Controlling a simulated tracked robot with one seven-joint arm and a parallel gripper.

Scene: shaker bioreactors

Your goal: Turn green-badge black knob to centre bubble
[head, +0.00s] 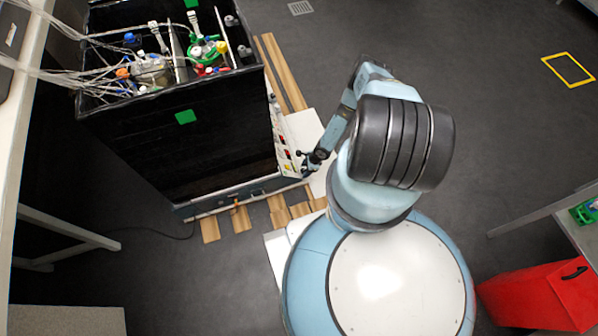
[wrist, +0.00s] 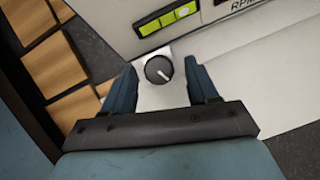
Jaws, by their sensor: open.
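The black knob (wrist: 158,69) is round and sits on a small pale plate. Its white mark points to the lower right in the wrist view. Beyond it is a black-framed green vial (wrist: 167,19) divided by dark lines, with a paler bubble-like spot towards its right end. My gripper (wrist: 162,78) is open, with one blue finger on each side of the knob. A gap shows at each finger, and I cannot tell how deep the fingers reach around it. In the head view my gripper (head: 309,166) is at the lower right corner of the black machine; the knob is too small to make out there.
The tall black machine (head: 190,145) carries green squares on its walls and has tubing and vessels on top. Wooden slats (head: 243,218) lie under it. A display labelled RPM (wrist: 243,5) is beyond the vial.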

